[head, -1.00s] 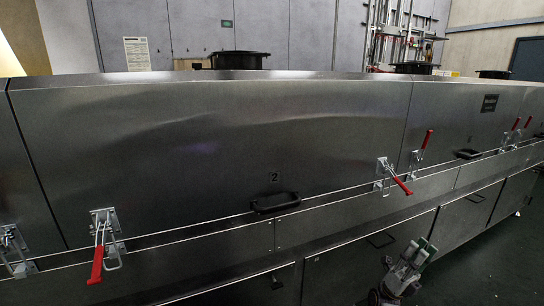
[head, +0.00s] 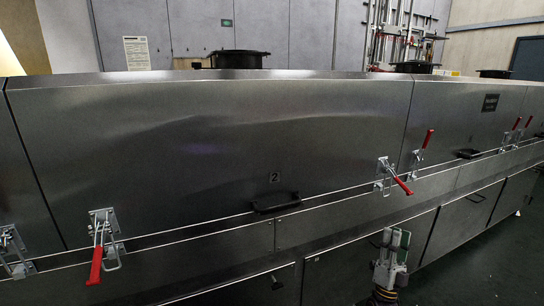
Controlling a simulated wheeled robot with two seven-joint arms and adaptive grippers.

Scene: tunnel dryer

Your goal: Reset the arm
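My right gripper (head: 396,238) is at the bottom right of the head view, in front of the dryer's lower panels. Its fingers point up and stand apart with nothing seen between them. It is below the red-handled latch (head: 400,183) at the right end of panel 2 and appears apart from it. My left gripper is not in view.
The long steel tunnel dryer (head: 210,140) spans the view. Panel 2 has a black handle (head: 274,203). Another red-handled latch (head: 97,262) hangs down at the left. More latches (head: 425,142) stand at the right. Dark floor (head: 480,262) is clear at the lower right.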

